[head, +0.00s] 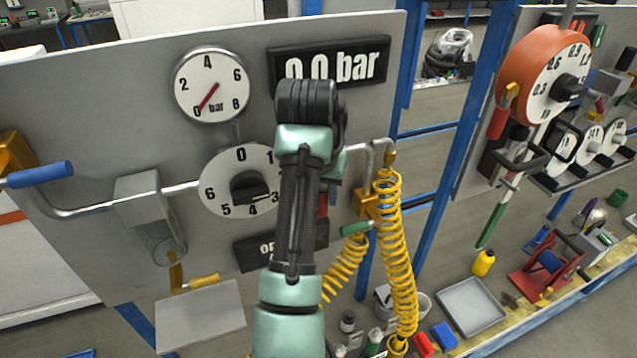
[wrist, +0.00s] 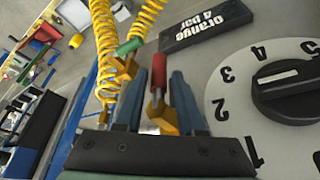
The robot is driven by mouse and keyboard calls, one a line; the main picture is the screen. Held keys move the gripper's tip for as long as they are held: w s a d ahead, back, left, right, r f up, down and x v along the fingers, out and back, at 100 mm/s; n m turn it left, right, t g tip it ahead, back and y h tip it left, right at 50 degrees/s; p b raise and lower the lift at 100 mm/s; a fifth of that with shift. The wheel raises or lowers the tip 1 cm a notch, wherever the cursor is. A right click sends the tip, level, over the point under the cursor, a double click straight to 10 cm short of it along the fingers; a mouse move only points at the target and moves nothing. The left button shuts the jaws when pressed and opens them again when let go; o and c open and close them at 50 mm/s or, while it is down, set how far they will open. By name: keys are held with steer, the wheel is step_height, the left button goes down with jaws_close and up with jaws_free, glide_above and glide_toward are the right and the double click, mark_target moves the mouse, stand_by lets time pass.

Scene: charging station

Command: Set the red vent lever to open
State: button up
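The red vent lever (wrist: 158,68) shows in the wrist view, with a metal stem and a yellow base. In the head view only a red sliver (head: 322,204) beside my arm shows, likely the same lever. My gripper (wrist: 157,82) is open in the wrist view, with one blue-grey finger on each side of the lever. Gaps show between the fingers and the red handle; I cannot tell how deep the handle sits between them. In the head view my own arm hides the gripper.
A numbered dial with a black knob (wrist: 285,92) and an "orange 4 bar" sign (wrist: 205,24) are close by on the panel. A green handle (head: 356,228) and yellow coiled hoses (head: 396,255) hang at right. The gauge (head: 211,85) and display (head: 340,64) read about 0 bar.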

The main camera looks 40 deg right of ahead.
steer(key=p+v, duration=0.1)
steer(key=v, duration=0.6)
stand_by(0.5)
